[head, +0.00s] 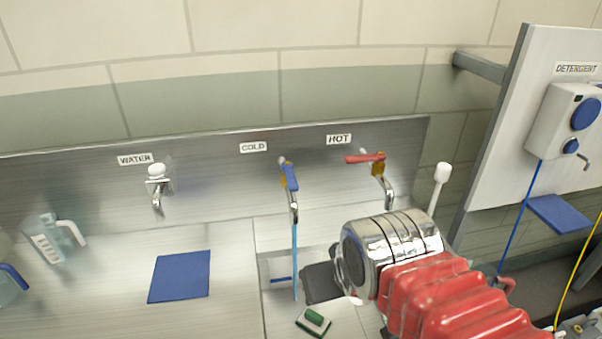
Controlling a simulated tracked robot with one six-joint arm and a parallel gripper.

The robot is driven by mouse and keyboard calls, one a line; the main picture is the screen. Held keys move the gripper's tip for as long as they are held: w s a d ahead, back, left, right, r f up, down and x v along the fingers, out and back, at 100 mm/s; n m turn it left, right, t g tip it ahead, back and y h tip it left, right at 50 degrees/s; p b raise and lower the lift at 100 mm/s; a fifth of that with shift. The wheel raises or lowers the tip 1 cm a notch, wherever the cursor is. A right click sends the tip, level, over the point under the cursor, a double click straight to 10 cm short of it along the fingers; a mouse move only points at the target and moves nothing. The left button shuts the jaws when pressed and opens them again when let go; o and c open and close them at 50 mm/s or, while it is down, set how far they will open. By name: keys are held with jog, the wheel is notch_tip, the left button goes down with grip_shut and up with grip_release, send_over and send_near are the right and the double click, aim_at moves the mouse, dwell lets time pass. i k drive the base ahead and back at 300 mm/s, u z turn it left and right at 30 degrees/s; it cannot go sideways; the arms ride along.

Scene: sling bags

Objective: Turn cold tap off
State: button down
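The cold tap (289,177) has a blue lever handle and sits on the metal backsplash under the "COLD" label (253,147). Its handle points forward, in line with the spout. A thin blue water stream (295,260) runs from its spout down into the sink (278,268). My gripper (318,285) is a dark shape at the end of my arm, low over the sink. It is just right of the stream and below the tap, apart from the handle. My wrist hides part of it, so its opening is unclear.
The hot tap (380,172), with a red handle turned sideways, is right of the cold tap. A white-knobbed water tap (157,185), blue mat (180,277) and clear jug (60,238) are left. A detergent dispenser (560,120) hangs right.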

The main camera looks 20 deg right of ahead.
aim_at(287, 167)
jog(key=k, duration=1.35)
jog(key=u, duration=0.35)
jog(key=i, duration=1)
jog(key=u, duration=0.65)
